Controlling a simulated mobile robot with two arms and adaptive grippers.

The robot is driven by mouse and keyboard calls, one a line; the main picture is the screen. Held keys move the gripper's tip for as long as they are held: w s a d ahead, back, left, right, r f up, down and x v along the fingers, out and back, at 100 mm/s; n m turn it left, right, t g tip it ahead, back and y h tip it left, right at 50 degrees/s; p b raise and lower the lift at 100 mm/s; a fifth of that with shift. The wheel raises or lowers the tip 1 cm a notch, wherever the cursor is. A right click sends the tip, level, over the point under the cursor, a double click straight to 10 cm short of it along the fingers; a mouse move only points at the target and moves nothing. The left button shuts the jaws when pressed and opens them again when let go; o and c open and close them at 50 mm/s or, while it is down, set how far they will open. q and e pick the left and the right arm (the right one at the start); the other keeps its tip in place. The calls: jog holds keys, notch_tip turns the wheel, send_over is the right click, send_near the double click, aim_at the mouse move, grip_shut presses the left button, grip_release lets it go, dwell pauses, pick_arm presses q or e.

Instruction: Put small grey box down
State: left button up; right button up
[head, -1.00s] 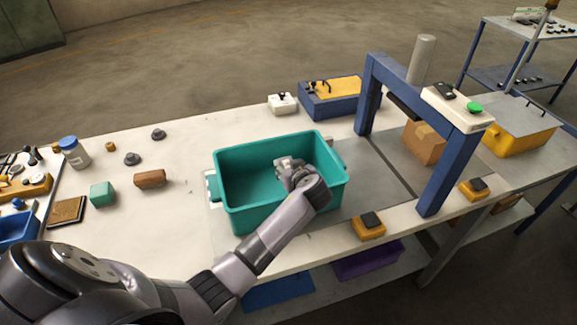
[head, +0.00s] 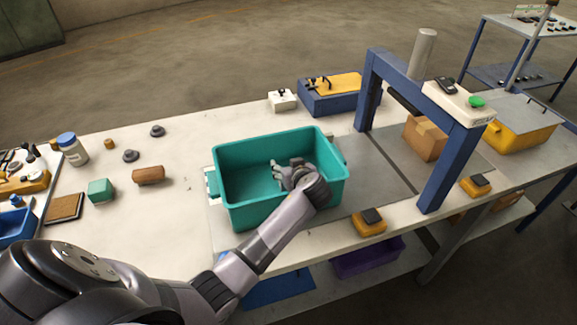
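My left gripper (head: 279,172) is inside the teal bin (head: 250,216), reaching in over its near right part. Its light grey fingers point left, and they are too small in the picture to tell whether they are open or shut. I cannot make out a small grey box apart from the fingers; anything between or below them is hidden. The visible part of the bin floor looks empty. My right gripper is not in view.
A blue press frame (head: 447,165) stands right of the bin, with a cardboard box (head: 424,139) under it. The table between is clear.

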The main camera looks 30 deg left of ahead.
pick_arm(q)
jog(key=shift+r+p, duration=0.45)
jog(key=shift+r, duration=0.05)
jog(key=shift+r+p, duration=0.5)
jog(key=shift+p, duration=0.05)
jog(key=shift+s+d+f+b, duration=0.15)
jog(key=shift+s+d+b, duration=0.25)
jog(key=shift+d+b, duration=0.25)
jog(key=shift+b+v, duration=1)
jog(key=shift+v, duration=4.2)
jog(key=shift+a, duration=0.1)
